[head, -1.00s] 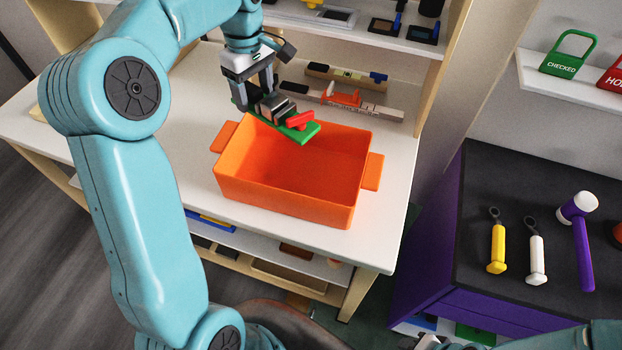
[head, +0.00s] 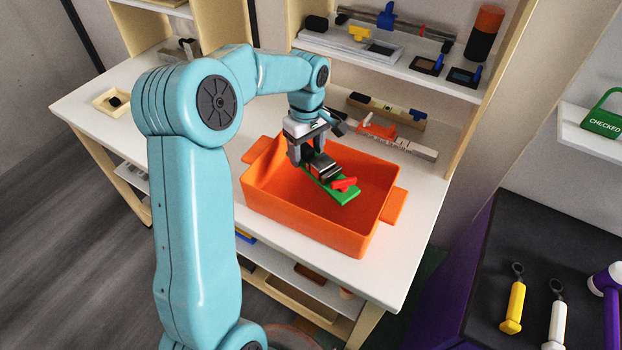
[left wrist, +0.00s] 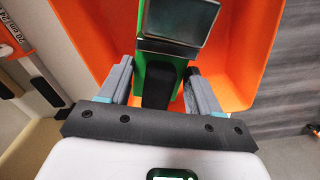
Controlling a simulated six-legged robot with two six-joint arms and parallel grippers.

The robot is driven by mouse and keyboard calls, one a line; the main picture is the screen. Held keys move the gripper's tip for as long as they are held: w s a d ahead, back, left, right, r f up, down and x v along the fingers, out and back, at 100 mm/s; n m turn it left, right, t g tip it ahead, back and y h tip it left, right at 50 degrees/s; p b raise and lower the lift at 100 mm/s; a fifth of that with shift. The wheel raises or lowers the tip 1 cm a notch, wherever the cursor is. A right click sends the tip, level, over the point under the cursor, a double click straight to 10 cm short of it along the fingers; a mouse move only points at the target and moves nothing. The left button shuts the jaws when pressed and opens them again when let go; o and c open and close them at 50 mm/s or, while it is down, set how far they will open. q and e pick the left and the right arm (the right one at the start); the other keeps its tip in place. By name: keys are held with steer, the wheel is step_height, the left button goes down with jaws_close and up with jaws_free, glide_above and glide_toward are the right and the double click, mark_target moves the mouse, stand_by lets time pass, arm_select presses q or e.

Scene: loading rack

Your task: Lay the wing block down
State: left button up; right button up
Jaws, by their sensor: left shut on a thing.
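The wing block, a long green piece (head: 345,196) with a dark grey block and a red part on top, is in the head view over the orange bin (head: 300,225). My left gripper (head: 309,160) is shut on it near its far left end. In the left wrist view the green piece (left wrist: 152,73) sits between the two fingers (left wrist: 158,85), with the orange bin (left wrist: 240,65) behind it. I cannot tell whether the piece touches the bin's floor. My right gripper is not in view.
The bin stands on a white table (head: 395,265). Behind it lie a beige strip (head: 385,108) and a ruler-like bar with an orange part (head: 378,131). A shelf (head: 400,50) with several items rises at the back. The bin's interior looks otherwise empty.

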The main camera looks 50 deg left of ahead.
mark_target(308, 187)
arm_select(q)
step_height(308, 187, down, 10)
steer(key=shift+r+p, duration=0.1)
steer(key=shift+p, duration=0.45)
steer(key=o, duration=1.3)
steer(key=shift+f, duration=0.2)
steer(key=shift+d+r, duration=0.1)
